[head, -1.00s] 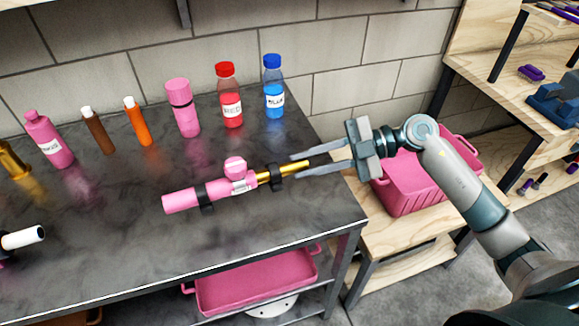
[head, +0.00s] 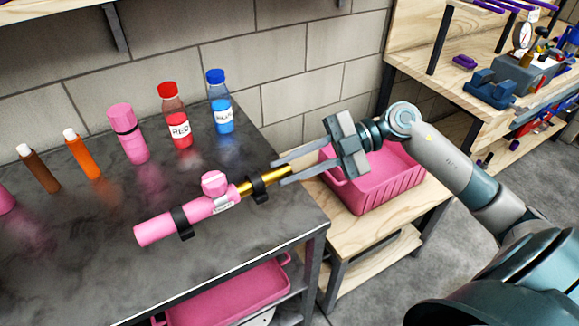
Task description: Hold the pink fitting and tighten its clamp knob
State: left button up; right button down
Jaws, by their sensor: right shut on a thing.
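The pink fitting (head: 165,226) lies along the dark bench top near its right end, held in black brackets. Its round pink clamp knob (head: 214,182) stands up on its upper side, with a pale label just below. A gold tube (head: 279,174) comes out of the fitting's right end through a black bracket (head: 258,190). My right gripper (head: 276,173) reaches in from the right, and its two long grey fingers are shut on the gold tube's free end. Nothing of mine touches the knob. My left gripper is not in view.
Red (head: 174,117) and blue (head: 220,103) bottles, a pink bottle (head: 128,134) and orange (head: 82,155) and brown (head: 38,168) tubes line the bench's back. A pink crate (head: 372,180) sits on a lower wooden table. The bench (head: 240,263) is clear in front of the fitting.

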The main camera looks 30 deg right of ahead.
jog(key=shift+w+a+r+p, duration=0.15)
jog(key=shift+w+a+p, duration=0.25)
jog(key=shift+w, duration=0.05)
jog(key=w+a+p, duration=0.5)
jog(key=w+a, duration=0.2)
jog(key=shift+w, duration=0.35)
dwell(1.7)
jog(key=shift+f, duration=0.3)
dwell(0.3)
jog(key=shift+f+b, duration=2.25)
jog(key=shift+f, duration=3)
